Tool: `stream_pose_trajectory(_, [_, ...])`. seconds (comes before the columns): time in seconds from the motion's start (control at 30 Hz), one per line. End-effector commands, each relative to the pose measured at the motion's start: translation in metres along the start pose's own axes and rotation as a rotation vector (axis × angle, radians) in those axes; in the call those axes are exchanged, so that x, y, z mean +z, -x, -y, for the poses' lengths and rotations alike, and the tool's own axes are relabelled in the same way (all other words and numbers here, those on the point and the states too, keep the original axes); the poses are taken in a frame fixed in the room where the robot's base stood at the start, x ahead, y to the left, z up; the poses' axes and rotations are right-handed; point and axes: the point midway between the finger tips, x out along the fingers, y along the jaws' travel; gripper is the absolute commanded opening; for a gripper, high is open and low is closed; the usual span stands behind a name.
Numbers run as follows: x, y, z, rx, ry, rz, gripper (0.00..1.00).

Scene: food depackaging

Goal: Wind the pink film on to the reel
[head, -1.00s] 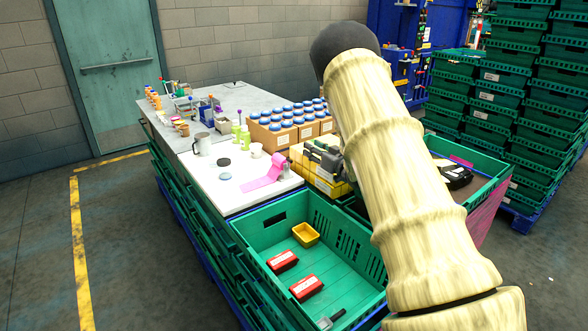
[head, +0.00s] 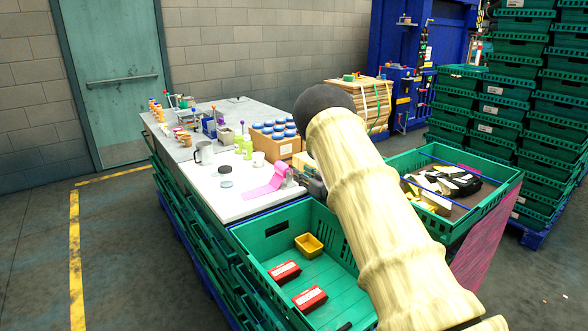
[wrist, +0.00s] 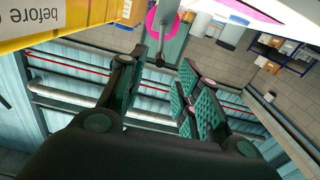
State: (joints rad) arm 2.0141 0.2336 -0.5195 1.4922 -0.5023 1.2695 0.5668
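The pink film (head: 262,187) lies as a strip on the white table top, rising at its far end to a small grey holder (head: 289,176). In the wrist view a round pink end (wrist: 153,16), apparently the reel, shows at the top with a grey rod (wrist: 165,42) in front of it. The rod ends in a small knob between my fingertips. My gripper (wrist: 165,64) is open, its fingers on either side of the knob; I cannot tell if they touch it. In the head view my arm hides most of the gripper, just right of the holder.
A yellow box labelled "before" (wrist: 55,18) is close on the left in the wrist view. A green crate (head: 335,235) with red packs and a yellow tub stands in front. Blue-lidded jars (head: 272,134) stand behind the film. Another crate (head: 440,152) is at right.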

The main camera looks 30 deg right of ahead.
Motion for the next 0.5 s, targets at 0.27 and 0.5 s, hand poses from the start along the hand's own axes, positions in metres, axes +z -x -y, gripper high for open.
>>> stream_pose_trajectory(0.27, [-0.001,-0.043,0.001,-0.001,0.0,-0.001,0.34])
stream_pose_trajectory(0.5, [-0.001,-0.061,0.0,0.0,0.0,-0.001,0.34])
